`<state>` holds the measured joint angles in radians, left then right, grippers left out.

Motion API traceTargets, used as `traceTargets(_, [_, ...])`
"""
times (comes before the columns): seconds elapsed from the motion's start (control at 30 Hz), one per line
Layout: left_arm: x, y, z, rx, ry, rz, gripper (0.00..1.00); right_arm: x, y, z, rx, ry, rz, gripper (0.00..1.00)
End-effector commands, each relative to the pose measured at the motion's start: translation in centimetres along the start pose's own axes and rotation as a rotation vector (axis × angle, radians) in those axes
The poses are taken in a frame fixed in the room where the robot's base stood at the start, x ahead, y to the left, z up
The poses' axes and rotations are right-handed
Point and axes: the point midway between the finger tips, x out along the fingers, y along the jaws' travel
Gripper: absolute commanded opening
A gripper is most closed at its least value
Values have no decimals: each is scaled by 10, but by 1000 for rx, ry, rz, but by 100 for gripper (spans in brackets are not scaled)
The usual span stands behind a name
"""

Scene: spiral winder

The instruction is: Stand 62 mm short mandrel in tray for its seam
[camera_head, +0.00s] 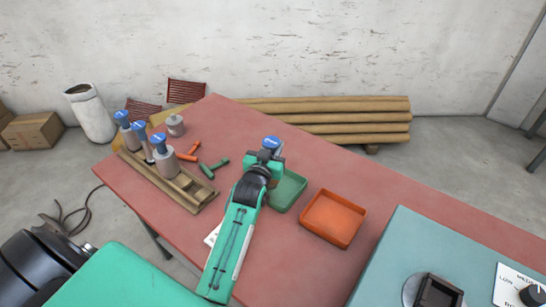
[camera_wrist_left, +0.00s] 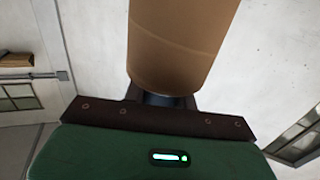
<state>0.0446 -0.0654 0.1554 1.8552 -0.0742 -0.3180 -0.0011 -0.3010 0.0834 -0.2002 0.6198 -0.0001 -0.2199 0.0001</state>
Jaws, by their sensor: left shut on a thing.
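My left gripper (camera_head: 268,160) is over the far edge of the green tray (camera_head: 290,190). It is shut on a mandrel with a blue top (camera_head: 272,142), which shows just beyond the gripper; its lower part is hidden. In the left wrist view a brown cylinder (camera_wrist_left: 180,45) rises from a dark neck at my left gripper (camera_wrist_left: 165,100). The orange tray (camera_head: 334,218) lies to the right of the green one and looks empty. My left arm hides part of the green tray. My right gripper is not in view.
A wooden rack (camera_head: 200,200) at the left holds several blue-topped mandrels (camera_head: 163,155). A grey round piece (camera_head: 175,126) and orange and green tools (camera_head: 208,168) lie near it. A teal machine top (camera_head: 400,250) stands at the lower right.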

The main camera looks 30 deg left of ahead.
Motion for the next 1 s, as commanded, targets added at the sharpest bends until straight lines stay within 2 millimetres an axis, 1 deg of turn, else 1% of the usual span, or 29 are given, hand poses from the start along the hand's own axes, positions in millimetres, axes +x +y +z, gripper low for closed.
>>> traceTargets(0.07, [0,0,4,0,2,0,0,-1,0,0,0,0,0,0])
traceTargets(0.2, [0,0,25,0,-2,0,0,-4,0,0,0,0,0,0])
traceTargets(0.33, [0,0,40,0,1,0,0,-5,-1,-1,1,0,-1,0])
traceTargets(0.4, [0,0,44,0,2,0,0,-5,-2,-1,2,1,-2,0])
traceTargets(0.63, [0,0,44,0,3,0,0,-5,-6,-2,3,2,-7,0])
traceTargets(0.73, [0,0,47,0,3,0,0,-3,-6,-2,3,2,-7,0])
traceTargets(0.77, [0,0,48,0,1,0,29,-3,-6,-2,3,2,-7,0])
traceTargets(0.8, [0,0,48,0,1,0,37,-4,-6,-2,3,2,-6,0])
traceTargets(0.87, [0,0,48,0,1,0,49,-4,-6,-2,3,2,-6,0])
traceTargets(1.0, [0,0,48,0,1,0,49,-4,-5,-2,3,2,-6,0])
